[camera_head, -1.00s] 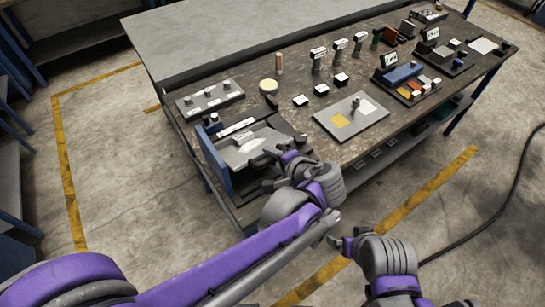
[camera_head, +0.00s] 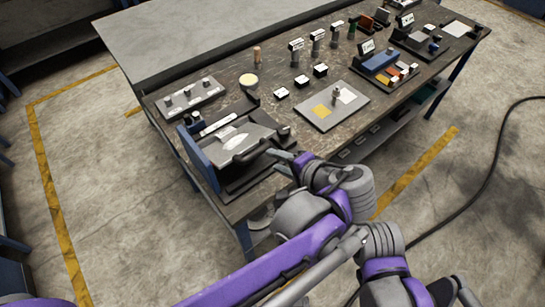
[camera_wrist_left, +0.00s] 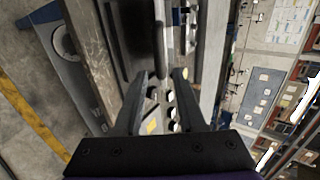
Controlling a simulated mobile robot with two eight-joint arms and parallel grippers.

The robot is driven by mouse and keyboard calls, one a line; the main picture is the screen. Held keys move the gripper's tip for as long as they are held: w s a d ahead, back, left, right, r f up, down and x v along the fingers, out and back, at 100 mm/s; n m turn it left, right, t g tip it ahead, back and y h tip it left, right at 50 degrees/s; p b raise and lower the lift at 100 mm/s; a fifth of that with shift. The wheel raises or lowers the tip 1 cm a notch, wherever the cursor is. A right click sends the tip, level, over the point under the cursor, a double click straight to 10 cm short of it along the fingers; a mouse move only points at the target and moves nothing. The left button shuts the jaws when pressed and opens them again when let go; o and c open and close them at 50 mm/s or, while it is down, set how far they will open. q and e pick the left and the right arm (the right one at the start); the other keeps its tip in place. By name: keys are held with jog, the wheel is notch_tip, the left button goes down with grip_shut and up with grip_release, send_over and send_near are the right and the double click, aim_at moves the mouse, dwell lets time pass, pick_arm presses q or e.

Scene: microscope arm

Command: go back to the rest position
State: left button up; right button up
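My left gripper (camera_head: 284,162) is just off the front edge of the workbench, beside the grey device with a blue side panel and dark handle (camera_head: 238,142). In the left wrist view its two fingers (camera_wrist_left: 161,82) stand apart with nothing held between them. My left arm comes in from the lower left. My right arm shows at the lower right, close behind the left forearm. Its gripper is largely hidden by the left arm, so its opening cannot be told.
The dark workbench (camera_head: 262,118) carries a grey switch box (camera_head: 190,96), a round cream-topped container (camera_head: 248,81), a flat tray with a yellow square (camera_head: 311,108), and several small labelled blocks. Open concrete floor with yellow lines lies in front. A black cable (camera_head: 487,170) lies right.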

dwell(0.4)
pick_arm(q)
jog(key=s+a+f+n+g+h+p, duration=0.1)
jog(key=s+a+f+n+h, duration=0.2)
jog(key=a, duration=0.7)
jog(key=s+a+f+n+g+h+p, duration=0.1)
jog(key=s+a+f+n+g+h, duration=0.1)
jog(key=s+a+f+n, duration=0.4)
jog(key=shift+s+a+f+n+h, duration=0.25)
jog(key=shift+s+a+n+h, duration=0.6)
jog(key=shift+a, duration=1.7)
jog(key=shift+s, duration=0.25)
jog(key=shift+s, duration=0.1)
